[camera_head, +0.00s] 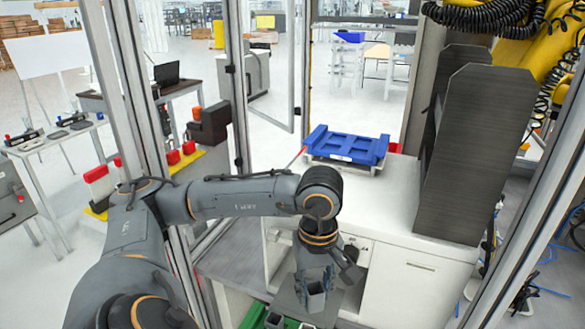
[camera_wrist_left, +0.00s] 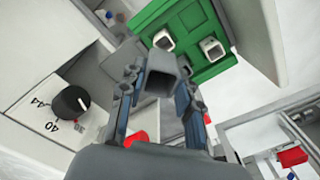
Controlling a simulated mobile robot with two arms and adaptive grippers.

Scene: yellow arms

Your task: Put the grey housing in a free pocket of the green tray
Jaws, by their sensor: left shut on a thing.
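My left gripper (camera_head: 316,287) is shut on a grey housing (camera_head: 315,299), a square open-ended tube. In the left wrist view the held housing (camera_wrist_left: 160,77) sits between the fingers of the gripper (camera_wrist_left: 158,90). The green tray (camera_head: 251,316) shows only in part at the bottom edge of the head view. In the left wrist view the tray (camera_wrist_left: 180,12) lies beyond the held housing, with two light grey housings (camera_wrist_left: 163,40) (camera_wrist_left: 212,47) in it. The held housing appears above the tray's level, apart from it. Part of the tray is hidden by the gripper or cut off. My right gripper is out of view.
A white cabinet (camera_head: 415,287) stands to the right of the gripper, with a blue tray (camera_head: 347,146) and tall dark panels (camera_head: 476,150) on top. A black dial (camera_wrist_left: 71,102) shows in the left wrist view. Glass-door frames (camera_head: 238,90) stand at the left.

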